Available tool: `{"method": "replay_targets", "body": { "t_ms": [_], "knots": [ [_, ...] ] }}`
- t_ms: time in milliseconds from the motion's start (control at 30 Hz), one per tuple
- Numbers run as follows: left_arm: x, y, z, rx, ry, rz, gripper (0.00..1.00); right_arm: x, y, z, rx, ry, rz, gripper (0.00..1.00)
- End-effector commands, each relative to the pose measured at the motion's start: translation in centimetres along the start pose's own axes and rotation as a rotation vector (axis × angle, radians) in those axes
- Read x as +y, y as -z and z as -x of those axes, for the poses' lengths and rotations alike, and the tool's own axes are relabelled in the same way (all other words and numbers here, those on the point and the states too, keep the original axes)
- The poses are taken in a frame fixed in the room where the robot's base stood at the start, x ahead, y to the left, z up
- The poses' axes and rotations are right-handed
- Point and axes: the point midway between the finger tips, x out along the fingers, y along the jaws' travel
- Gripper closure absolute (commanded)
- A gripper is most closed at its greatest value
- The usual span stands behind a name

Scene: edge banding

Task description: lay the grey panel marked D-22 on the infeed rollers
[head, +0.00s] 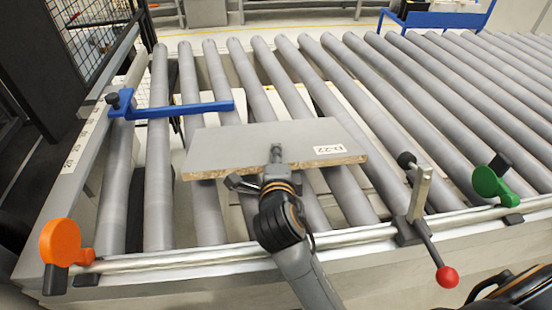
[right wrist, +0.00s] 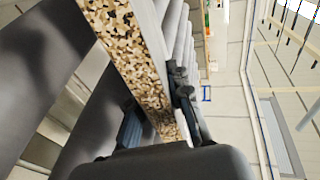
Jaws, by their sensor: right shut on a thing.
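The grey panel (head: 235,143), labelled D-22, lies roughly flat over the infeed rollers (head: 158,150), its raw chipboard edge facing me. That chipboard edge fills the upper middle of the right wrist view (right wrist: 130,45). My right gripper (head: 275,163) is shut on the middle of the panel's near edge. In the right wrist view its fingers (right wrist: 158,118) sit on either side of the board. I cannot tell whether the panel touches the rollers or is held just above them. My left gripper is not in view.
A blue stop arm (head: 180,109) reaches over the rollers behind the panel. Along the front rail are an orange knob (head: 60,241), a metal stop with a red ball handle (head: 447,277) and a green knob (head: 487,180). Rollers to the right are clear. A mesh guard (head: 95,35) stands back left.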

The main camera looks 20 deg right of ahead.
Motion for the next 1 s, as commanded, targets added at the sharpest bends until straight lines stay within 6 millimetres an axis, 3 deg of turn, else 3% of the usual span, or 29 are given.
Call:
{"method": "replay_targets", "body": {
  "t_ms": [367,400,500,700,933,1000],
  "knots": [
    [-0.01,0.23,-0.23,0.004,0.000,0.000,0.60,-0.30,0.03,-0.19,-0.003,0.013,-0.004,1.00],
    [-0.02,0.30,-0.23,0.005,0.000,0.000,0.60,-0.29,0.03,-0.19,-0.003,0.013,-0.004,0.73],
    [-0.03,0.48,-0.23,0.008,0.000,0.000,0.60,-0.23,0.03,-0.19,-0.002,0.011,-0.003,0.55],
    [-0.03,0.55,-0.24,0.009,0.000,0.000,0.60,-0.12,0.03,-0.20,-0.002,0.009,-0.002,0.55],
    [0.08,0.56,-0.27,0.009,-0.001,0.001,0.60,0.25,0.04,-0.25,-0.001,0.000,0.000,0.07],
    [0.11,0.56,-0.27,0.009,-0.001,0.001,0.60,0.20,0.04,-0.24,-0.001,0.001,0.000,0.06]
  ]
}}
